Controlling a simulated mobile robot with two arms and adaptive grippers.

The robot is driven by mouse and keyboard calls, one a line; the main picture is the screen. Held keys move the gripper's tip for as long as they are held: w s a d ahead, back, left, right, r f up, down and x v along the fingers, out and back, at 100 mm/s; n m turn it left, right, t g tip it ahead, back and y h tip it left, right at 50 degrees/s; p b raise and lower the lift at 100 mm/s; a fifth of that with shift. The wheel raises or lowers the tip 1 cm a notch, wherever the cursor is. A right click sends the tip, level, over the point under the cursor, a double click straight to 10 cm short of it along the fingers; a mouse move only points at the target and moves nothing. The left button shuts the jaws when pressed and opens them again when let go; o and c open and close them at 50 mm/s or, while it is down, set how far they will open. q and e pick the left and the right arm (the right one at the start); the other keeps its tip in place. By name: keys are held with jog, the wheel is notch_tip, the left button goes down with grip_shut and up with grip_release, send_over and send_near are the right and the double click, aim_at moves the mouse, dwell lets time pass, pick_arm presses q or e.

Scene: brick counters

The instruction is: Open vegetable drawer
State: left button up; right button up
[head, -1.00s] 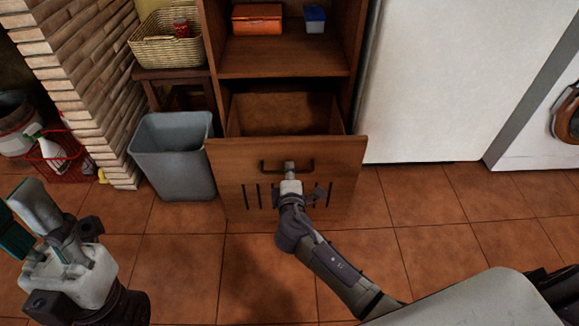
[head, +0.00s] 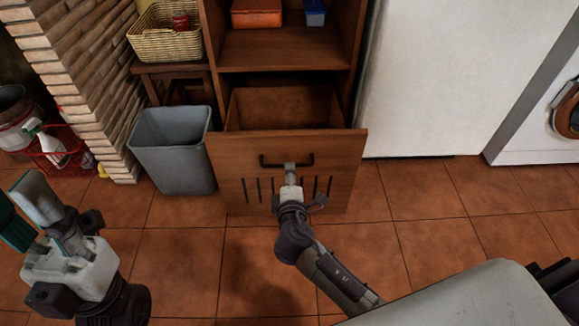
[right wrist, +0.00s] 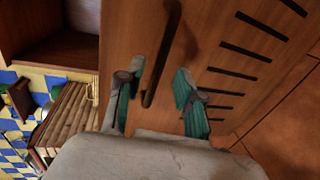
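The vegetable drawer (head: 232,155) is a wooden drawer with vertical slots in its front, low in the wooden cabinet. It is pulled out, and its empty-looking inside shows from above. Its dark bar handle (head: 287,164) is on the front and also shows in the right wrist view (right wrist: 165,50). My right gripper (head: 290,166) is at the handle. In the right wrist view its two teal-padded fingers (right wrist: 160,92) are apart, with the handle's end between them and gaps on both sides. My left gripper (head: 28,215) is open and empty over the floor at the left.
A grey bin (head: 172,155) stands just left of the drawer. A stool with a wicker basket (head: 165,40) is behind it. A white appliance (head: 435,80) stands right of the cabinet. An orange box (head: 256,14) and a blue box (head: 315,12) sit on the shelf. The tiled floor in front is clear.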

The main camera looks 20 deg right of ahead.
jog(key=v, duration=0.7)
jog(key=shift+s, duration=0.35)
jog(key=shift+a, duration=0.15)
